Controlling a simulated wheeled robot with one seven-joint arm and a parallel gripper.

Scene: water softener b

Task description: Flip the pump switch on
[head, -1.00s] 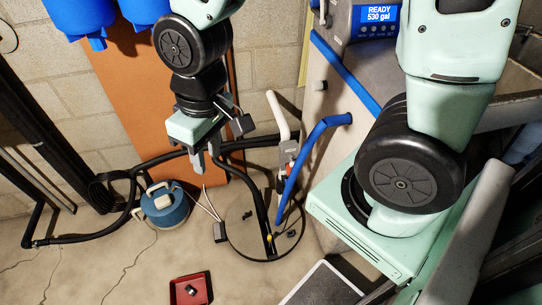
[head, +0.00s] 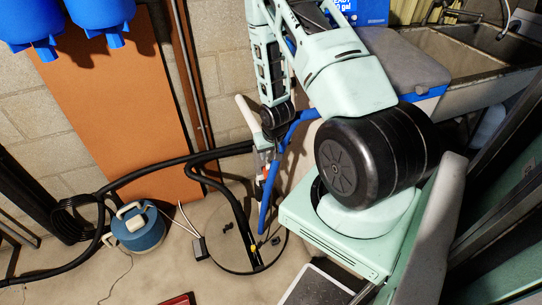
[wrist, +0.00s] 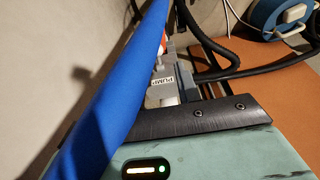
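The pump switch box (head: 262,162) is a small grey unit beside the blue pipe (head: 268,190) in the head view, partly covered by my arm. In the wrist view, a white label reading "PUMP" (wrist: 161,82) shows just beyond my gripper body, with an orange-red part (wrist: 165,42) farther along. The switch lever and its position cannot be made out. My gripper (head: 263,143) is close to the box. Its fingers are mostly hidden, and I cannot tell whether they are open, shut or touching the switch.
The blue pipe crosses the wrist view close to my gripper (wrist: 110,100). A blue canister (head: 138,230) stands at left. A sink (head: 460,50) is at upper right. Open floor lies at lower left.

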